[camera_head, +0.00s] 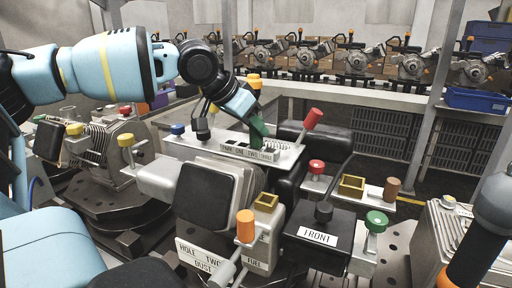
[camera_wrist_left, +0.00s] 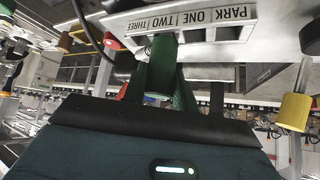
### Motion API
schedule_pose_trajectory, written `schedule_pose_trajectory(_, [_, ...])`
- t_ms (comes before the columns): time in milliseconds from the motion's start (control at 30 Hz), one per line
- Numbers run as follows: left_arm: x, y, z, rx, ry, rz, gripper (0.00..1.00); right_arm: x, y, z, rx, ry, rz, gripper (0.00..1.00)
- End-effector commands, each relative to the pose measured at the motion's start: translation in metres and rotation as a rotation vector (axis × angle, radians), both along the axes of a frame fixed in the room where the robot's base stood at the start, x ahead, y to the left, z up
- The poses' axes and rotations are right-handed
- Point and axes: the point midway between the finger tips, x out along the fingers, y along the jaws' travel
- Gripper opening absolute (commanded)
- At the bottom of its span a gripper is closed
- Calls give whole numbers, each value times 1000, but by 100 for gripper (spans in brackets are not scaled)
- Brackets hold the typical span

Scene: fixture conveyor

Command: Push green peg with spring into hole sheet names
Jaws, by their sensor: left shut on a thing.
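The green peg (camera_wrist_left: 162,66) is in my left gripper (camera_wrist_left: 160,97), which is shut on it in the wrist view. In the head view the left gripper (camera_head: 257,128) is over the white block (camera_head: 284,160) with the row of holes. The block's label reads PARK, ONE, TWO, THREE. In the wrist view the peg's far end is at the holes, by the words TWO and THREE. A white sheet (camera_head: 196,256) at the front reads HOLE TWO. My right gripper is not in view.
A red-topped peg (camera_head: 312,118) stands right of the block. An orange peg (camera_head: 246,226), a black box marked FRONT (camera_head: 317,237) and a green knob (camera_head: 376,221) are in front. A yellow-topped post (camera_wrist_left: 294,111) is right in the wrist view. Several engines line the back.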

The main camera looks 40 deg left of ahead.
Motion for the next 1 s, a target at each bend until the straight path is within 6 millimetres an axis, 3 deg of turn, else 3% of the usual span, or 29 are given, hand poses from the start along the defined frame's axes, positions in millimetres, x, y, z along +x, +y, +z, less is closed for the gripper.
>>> schedule_pose_trajectory(33, [-1, 0, -7, -1, 17, 0, 29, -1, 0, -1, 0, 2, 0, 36])
schedule_pose_trajectory(233, [-1, 0, -6, -1, 14, 0, 53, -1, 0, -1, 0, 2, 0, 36])
schedule_pose_trajectory(567, [-2, 0, -2, -1, 8, 0, 53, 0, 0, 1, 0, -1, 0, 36])
schedule_pose_trajectory(1000, [-42, 9, 48, -2, 6, 1, 53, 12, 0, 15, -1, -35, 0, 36])
